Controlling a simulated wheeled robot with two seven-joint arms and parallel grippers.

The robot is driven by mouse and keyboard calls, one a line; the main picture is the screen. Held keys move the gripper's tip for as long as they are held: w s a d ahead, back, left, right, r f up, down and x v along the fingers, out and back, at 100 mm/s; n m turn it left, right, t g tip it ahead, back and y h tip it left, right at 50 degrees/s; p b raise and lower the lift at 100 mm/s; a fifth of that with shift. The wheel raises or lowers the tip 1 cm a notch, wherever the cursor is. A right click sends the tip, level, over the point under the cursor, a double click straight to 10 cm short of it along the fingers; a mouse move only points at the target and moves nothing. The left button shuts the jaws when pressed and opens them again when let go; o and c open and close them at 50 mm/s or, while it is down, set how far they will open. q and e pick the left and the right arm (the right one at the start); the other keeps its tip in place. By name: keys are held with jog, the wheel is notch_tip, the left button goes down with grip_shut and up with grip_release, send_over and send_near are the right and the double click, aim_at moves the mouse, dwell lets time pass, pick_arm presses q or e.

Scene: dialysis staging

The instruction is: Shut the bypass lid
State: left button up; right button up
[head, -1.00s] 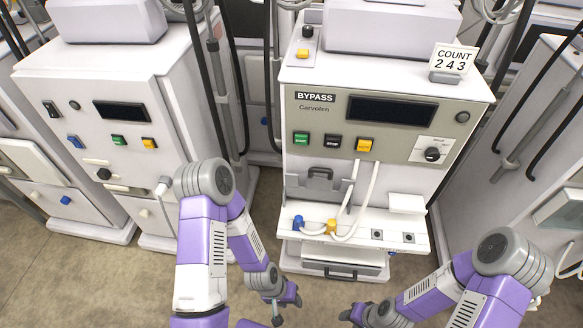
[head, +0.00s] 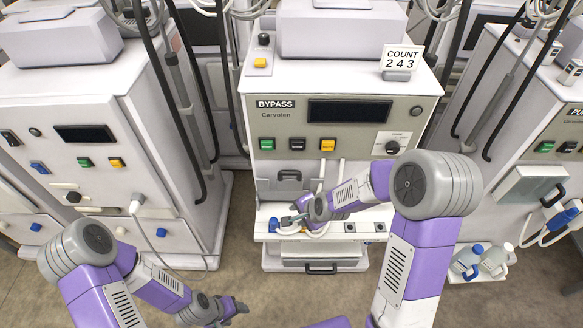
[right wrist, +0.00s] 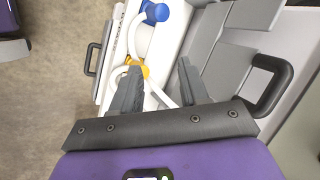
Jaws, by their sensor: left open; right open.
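The machine labelled BYPASS (head: 276,104) stands in the middle of the head view. On its lower front is a grey panel with a dark handle (head: 289,175), which also shows in the right wrist view (right wrist: 285,95). Below it a white shelf (head: 262,235) juts out; I cannot tell which part is the lid. A blue connector (right wrist: 155,12) and a yellow connector (right wrist: 146,70) with white tubes lie there. My right gripper (head: 292,219) is open above the shelf, its fingers apart (right wrist: 160,66) over the tubes. My left gripper (head: 238,307) is open and low, away from the machine.
A similar white machine (head: 90,110) stands at the left, another (head: 545,130) at the right. Jugs (head: 467,260) sit low at the right. A COUNT 243 sign (head: 399,58) stands on top of the middle machine. Dark poles and hoses stand between the machines.

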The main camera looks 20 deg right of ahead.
aim_at(291, 173)
jog(key=w+d+r+m+t+p, duration=0.1)
jog(key=w+r+m, duration=0.15)
jog(key=r, duration=0.45)
jog(key=w+d+r+m+t, duration=0.1)
jog(key=w+r+m, duration=0.15)
jog(key=r, duration=0.35)
jog(key=shift+m, duration=0.4)
jog(key=b+x, duration=0.1)
jog(key=x, duration=0.5)
jog(key=shift+w+f, duration=0.1)
jog(key=shift+w, duration=0.3)
grip_shut()
